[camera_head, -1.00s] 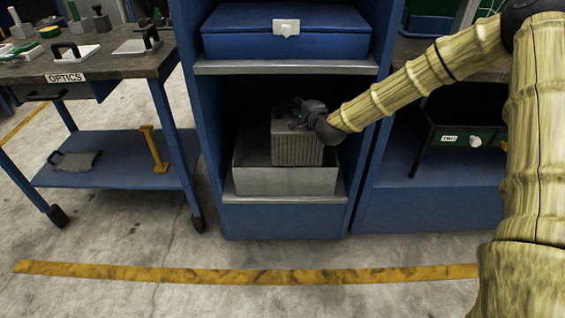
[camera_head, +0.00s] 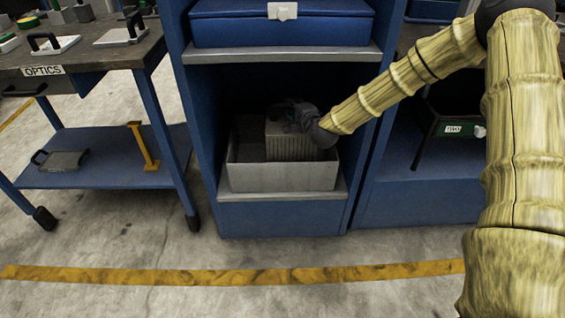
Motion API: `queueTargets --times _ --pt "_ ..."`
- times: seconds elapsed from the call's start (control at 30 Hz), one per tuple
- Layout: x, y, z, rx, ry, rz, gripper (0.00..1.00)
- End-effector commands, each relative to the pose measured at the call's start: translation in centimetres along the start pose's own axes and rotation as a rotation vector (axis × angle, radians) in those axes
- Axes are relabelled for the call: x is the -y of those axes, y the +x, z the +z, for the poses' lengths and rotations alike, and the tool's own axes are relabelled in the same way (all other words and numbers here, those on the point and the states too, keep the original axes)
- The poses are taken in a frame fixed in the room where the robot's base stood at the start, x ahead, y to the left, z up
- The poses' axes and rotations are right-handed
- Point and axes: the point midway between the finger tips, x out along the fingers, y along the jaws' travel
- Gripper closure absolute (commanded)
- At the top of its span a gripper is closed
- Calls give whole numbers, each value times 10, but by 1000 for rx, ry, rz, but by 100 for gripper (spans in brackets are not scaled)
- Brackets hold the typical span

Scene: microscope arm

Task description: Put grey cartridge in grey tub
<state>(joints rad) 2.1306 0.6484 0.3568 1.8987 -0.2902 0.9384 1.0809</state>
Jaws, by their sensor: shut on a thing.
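The grey cartridge (camera_head: 291,146) is a ribbed, boxy block in the lower bay of the blue cabinet. The grey tub (camera_head: 282,179) is an open metal box standing on the lower shelf. The cartridge is over the tub's opening, with its lower part hidden behind the tub's front wall, so it looks partly inside. I cannot see whether it touches the tub's floor. My gripper (camera_head: 290,118) is at the top of the cartridge and shut on it. The fingers are dark and hard to make out against the shaded bay.
A blue case (camera_head: 281,27) rests on the shelf (camera_head: 281,54) above the bay. Cabinet side walls stand close on both sides. An OPTICS cart (camera_head: 88,60) is at left, and a blue shelf with a dark, labelled bin (camera_head: 455,130) at right.

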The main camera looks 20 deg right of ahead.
Motion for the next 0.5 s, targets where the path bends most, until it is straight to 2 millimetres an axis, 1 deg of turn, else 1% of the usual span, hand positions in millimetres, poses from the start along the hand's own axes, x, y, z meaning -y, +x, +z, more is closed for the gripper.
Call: queueTargets --times 0.17,0.4,0.5 --pt "-12 4 1 1 -1 -4 100" --pt "-46 10 0 3 -1 -2 100" --pt "-57 13 -1 2 -1 -4 100"
